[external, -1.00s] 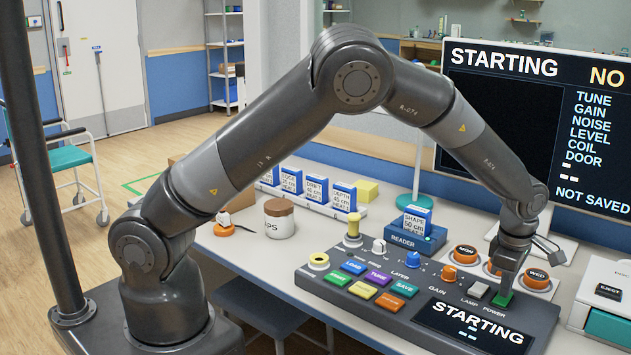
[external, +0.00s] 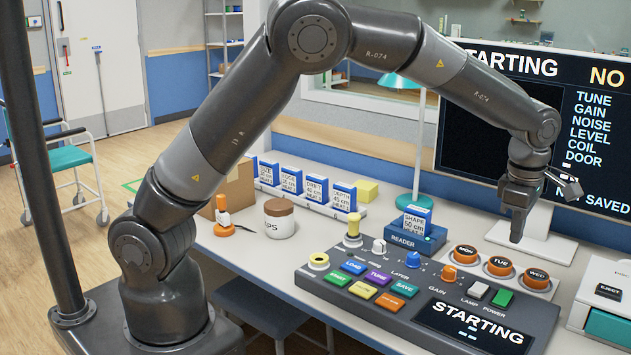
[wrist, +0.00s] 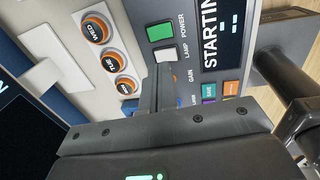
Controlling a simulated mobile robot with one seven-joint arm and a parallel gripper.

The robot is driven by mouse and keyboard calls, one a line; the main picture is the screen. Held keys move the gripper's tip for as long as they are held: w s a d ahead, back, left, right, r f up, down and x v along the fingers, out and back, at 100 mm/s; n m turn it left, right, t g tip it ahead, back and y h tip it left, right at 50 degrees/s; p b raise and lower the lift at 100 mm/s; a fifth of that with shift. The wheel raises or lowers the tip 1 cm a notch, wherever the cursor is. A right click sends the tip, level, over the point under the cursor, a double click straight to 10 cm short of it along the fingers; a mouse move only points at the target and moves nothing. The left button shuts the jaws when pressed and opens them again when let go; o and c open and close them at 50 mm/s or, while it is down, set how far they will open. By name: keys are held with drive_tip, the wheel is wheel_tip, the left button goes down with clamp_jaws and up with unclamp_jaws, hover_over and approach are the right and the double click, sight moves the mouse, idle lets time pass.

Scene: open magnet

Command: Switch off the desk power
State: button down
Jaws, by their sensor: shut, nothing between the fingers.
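The control console (external: 330,292) lies on the desk. Its green POWER switch (external: 502,298) is at the right end of the row, beside the white LAMP switch (external: 477,290). In the wrist view the green switch (wrist: 160,31) is uncovered, past the fingertips. Whether its rocker is on or off, I cannot tell. The console display (external: 475,323) and the big monitor (external: 520,140) both read STARTING. My gripper (external: 516,240) is shut and empty, pointing down above the back of the console, clear of the switches. Its fingers also show in the wrist view (wrist: 160,80).
Orange MON, TUE and WED buttons (external: 501,265) stand behind the console's right end. A reader (external: 418,241) holding a SHAPE block is behind its middle. A white unit with an EJECT button (external: 608,291) is at the right. Space above the console is open.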

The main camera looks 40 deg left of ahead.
sight(505, 293)
drive_tip(key=shift+w+a, duration=0.2)
drive_tip(key=shift+w, duration=0.5)
drive_tip(key=f, duration=0.4)
drive_tip(key=w+f, duration=0.1)
drive_tip(key=f, duration=0.9)
drive_tip(key=shift+w, duration=0.35)
